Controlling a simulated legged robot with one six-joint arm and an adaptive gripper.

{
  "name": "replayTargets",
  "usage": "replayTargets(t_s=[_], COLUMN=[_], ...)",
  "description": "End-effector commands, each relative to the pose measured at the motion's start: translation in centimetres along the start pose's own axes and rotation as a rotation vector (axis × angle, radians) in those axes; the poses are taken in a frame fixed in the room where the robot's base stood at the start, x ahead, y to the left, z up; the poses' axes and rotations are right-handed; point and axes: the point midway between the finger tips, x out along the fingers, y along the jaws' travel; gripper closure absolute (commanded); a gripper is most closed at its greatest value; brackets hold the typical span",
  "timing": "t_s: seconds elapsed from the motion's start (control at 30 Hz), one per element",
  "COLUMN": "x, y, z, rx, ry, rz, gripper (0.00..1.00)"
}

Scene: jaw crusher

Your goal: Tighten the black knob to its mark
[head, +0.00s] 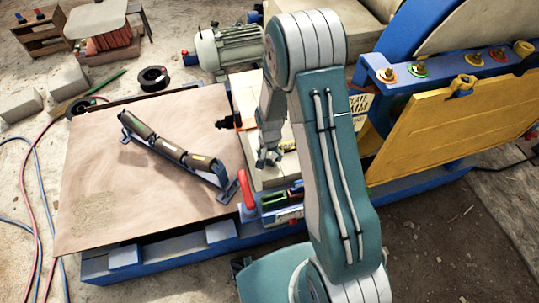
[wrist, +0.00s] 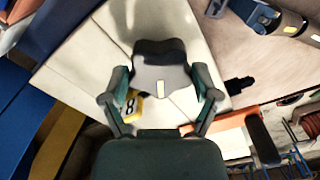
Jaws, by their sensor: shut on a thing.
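In the wrist view the black knob (wrist: 160,62) is a dark, lobed shape over a pale block. A small white mark (wrist: 160,88) shows on its near side. My gripper (wrist: 164,80) has one finger on each side of the knob and is shut on it. The knob's underside and any mark on the block are hidden or too small to tell. In the head view my gripper (head: 267,158) is low over the pale block, partly behind my arm, and I cannot make out the knob there.
A yellow item (wrist: 128,108) lies close by my left finger. An orange bar (wrist: 225,122) and a black item (wrist: 240,85) are to the right. In the head view, a roller frame (head: 178,152) lies on the brown sheet (head: 100,190); a red handle (head: 246,188) stands near my arm.

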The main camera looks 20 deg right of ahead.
Motion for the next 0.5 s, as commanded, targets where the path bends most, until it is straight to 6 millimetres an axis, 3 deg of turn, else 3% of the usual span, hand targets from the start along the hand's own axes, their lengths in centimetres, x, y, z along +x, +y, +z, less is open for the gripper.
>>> replayTargets(t_s=[0.13, 0.17, 0.2, 0.5], x=[-0.03, -0.03, -0.03, -0.05], y=[-0.17, -0.17, -0.16, -0.05], z=[-0.19, -0.19, -0.17, -0.05], rx=[-0.001, -0.001, -0.001, -0.001], ry=[0.006, 0.006, 0.006, 0.003], rz=[-0.004, -0.004, -0.004, -0.002], gripper=[0.69, 0.08, 0.0, 0.0])
